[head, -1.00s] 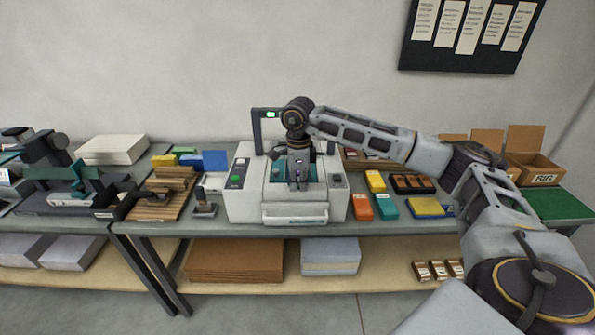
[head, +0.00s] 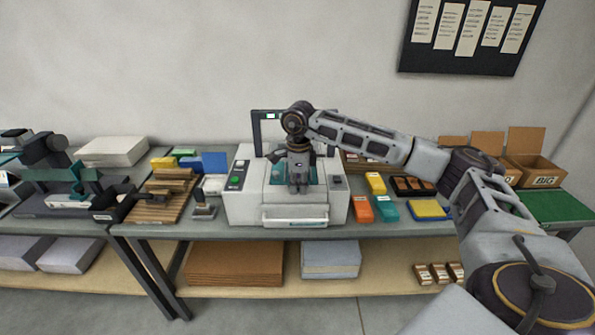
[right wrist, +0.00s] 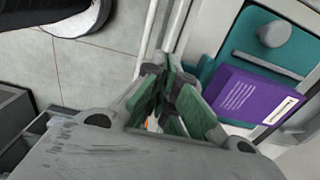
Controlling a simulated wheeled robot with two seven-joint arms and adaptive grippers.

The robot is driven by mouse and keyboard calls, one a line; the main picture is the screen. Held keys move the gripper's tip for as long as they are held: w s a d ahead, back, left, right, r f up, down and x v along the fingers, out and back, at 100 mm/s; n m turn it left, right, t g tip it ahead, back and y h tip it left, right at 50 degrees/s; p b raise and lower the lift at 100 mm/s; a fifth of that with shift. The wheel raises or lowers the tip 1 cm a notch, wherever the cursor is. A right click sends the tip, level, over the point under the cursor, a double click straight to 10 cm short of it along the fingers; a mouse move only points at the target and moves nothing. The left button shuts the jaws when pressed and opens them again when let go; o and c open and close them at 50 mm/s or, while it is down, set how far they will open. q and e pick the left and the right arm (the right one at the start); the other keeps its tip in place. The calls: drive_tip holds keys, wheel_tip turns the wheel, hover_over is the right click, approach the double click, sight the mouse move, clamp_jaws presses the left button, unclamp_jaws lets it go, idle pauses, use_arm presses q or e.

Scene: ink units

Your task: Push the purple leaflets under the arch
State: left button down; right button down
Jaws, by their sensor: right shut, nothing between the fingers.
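The purple leaflets (right wrist: 250,95) lie as a neat stack with a white label on the teal bed (right wrist: 209,68) of a white machine, seen in the right wrist view. In the head view my right gripper hides them. The arch (head: 257,132) is a dark upright frame with a small lit display, at the back of the white machine (head: 245,205). My right gripper (head: 299,188) points down over the front of the machine, shut and empty. In the right wrist view its fingertips (right wrist: 168,72) are beside the stack, apart from it. My left gripper is out of view.
A grey knob (right wrist: 274,34) stands by the leaflets. Orange (head: 361,208) and teal (head: 388,208) packs lie right of the machine. A small stamp-like tool (head: 204,208) and wooden slats (head: 160,208) are to its left. Open cardboard boxes (head: 532,170) stand far right.

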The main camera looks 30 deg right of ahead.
sight(298, 177)
drive_tip(key=shift+w+d, duration=0.45)
drive_tip(key=shift+w, duration=0.25)
drive_tip(key=shift+w+d, duration=0.4)
drive_tip(key=shift+w, duration=0.3)
drive_tip(key=shift+w+d, duration=0.45)
drive_tip(key=shift+w, duration=0.25)
drive_tip(key=shift+w+d+p, duration=0.2)
drive_tip(key=shift+w+d, duration=0.55)
drive_tip(key=shift+w, duration=0.45)
drive_tip(key=shift+w+d+p, duration=0.15)
drive_tip(key=shift+w+d, duration=0.55)
drive_tip(key=shift+w, duration=0.55)
drive_tip(key=shift+w+d+p, duration=0.2)
drive_tip(key=shift+w+d, duration=0.55)
drive_tip(key=shift+w, duration=0.45)
drive_tip(key=shift+s, duration=0.15)
drive_tip(key=shift+s+a, duration=0.3)
drive_tip(key=shift+s, duration=0.1)
drive_tip(key=shift+p, duration=0.3)
